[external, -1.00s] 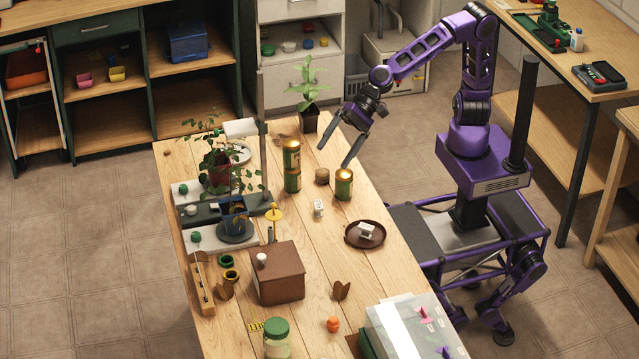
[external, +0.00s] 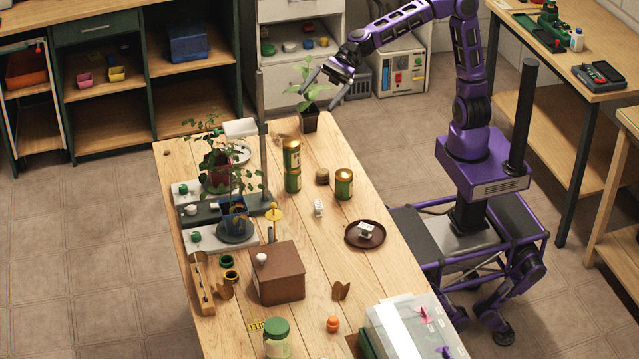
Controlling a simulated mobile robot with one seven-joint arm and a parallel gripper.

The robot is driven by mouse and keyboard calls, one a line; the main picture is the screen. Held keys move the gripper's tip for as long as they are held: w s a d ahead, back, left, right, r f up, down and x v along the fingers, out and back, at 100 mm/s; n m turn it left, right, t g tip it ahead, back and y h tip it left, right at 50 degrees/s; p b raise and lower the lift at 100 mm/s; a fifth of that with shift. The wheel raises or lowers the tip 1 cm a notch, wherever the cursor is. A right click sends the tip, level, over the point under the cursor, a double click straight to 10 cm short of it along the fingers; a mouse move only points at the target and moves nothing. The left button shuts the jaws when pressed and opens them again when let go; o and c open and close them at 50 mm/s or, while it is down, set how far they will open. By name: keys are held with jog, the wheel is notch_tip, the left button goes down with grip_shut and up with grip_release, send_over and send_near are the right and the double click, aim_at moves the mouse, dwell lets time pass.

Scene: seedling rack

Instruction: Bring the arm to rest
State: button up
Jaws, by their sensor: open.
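My gripper (external: 319,89) is open and empty. It is raised at the far end of the wooden table (external: 318,262), close to a potted seedling (external: 309,117) in a dark pot. Its fingers overlap the seedling's leaves in the picture, and I cannot tell whether they touch. My purple arm reaches up from its base at the table's right side and across to the left. The top of the arm is cut off by the picture's upper edge.
Green and gold tins (external: 292,167) and a shorter tin (external: 344,184) stand on the table. A dark round tray (external: 351,240) holds a small white object. A brown box (external: 277,276) and leafy potted plants stand left. Open floor (external: 430,160) lies behind the table.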

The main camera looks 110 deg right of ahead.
jog(key=s+d+f+n+h+p, duration=0.1)
jog(key=s+d+f+n+h, duration=0.2)
jog(key=d, duration=0.7)
jog(key=s+d+n+h, duration=0.25)
jog(key=s+d, duration=0.25)
jog(key=d, duration=0.6)
jog(key=s+d+n+h+p, duration=0.1)
jog(key=s+d+n+h, duration=0.65)
jog(key=s+d, duration=0.8)
jog(key=s+a+f+n+g+y, duration=0.1)
jog(key=s+a+f+n+g, duration=0.1)
jog(key=a, duration=0.6)
jog(key=s+a+f+n+g+y, duration=0.1)
jog(key=a+f+n, duration=0.3)
jog(key=a, duration=0.4)
jog(key=s+a+f+n+g+y+p, duration=0.1)
jog(key=s+a+f+n+g, duration=0.1)
jog(key=a, duration=0.6)
jog(key=s+f+n, duration=0.1)
jog(key=s+n, duration=0.1)
jog(key=n, duration=0.1)
jog(key=shift+f+g, duration=0.25)
jog(key=shift+g, duration=0.15)
